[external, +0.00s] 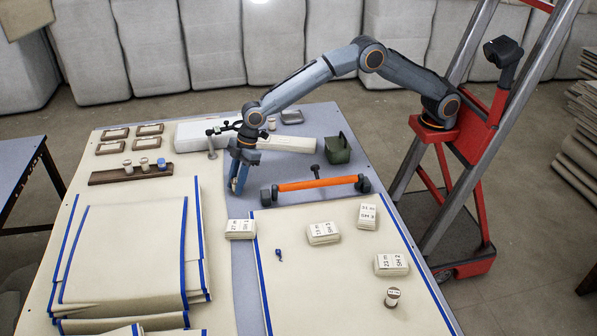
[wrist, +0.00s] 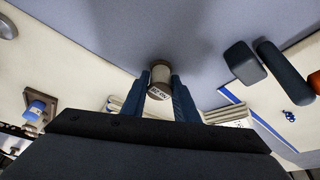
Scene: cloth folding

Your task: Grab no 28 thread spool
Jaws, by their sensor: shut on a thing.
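A thread spool (wrist: 160,73) with a brown top and pale thread sits between my gripper's two blue fingers in the wrist view. Its white label is upside down and seems to read no 28. My gripper (external: 237,184) points down over the grey-blue table strip between the cloth stacks and is shut on this spool. In the external view the fingers largely hide the spool. I cannot tell how far it is above the table. Another labelled spool (external: 393,297) stands on the cloth at the front right; its number is too small to read.
A brown rack (external: 110,177) with several spools stands at the left. An orange-handled bar (external: 316,184) lies right of my gripper. A green bin (external: 338,148) and a white box (external: 193,137) stand behind. Labelled cloth bundles (external: 322,233) lie in front. Folded cloth (external: 125,250) fills the front left.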

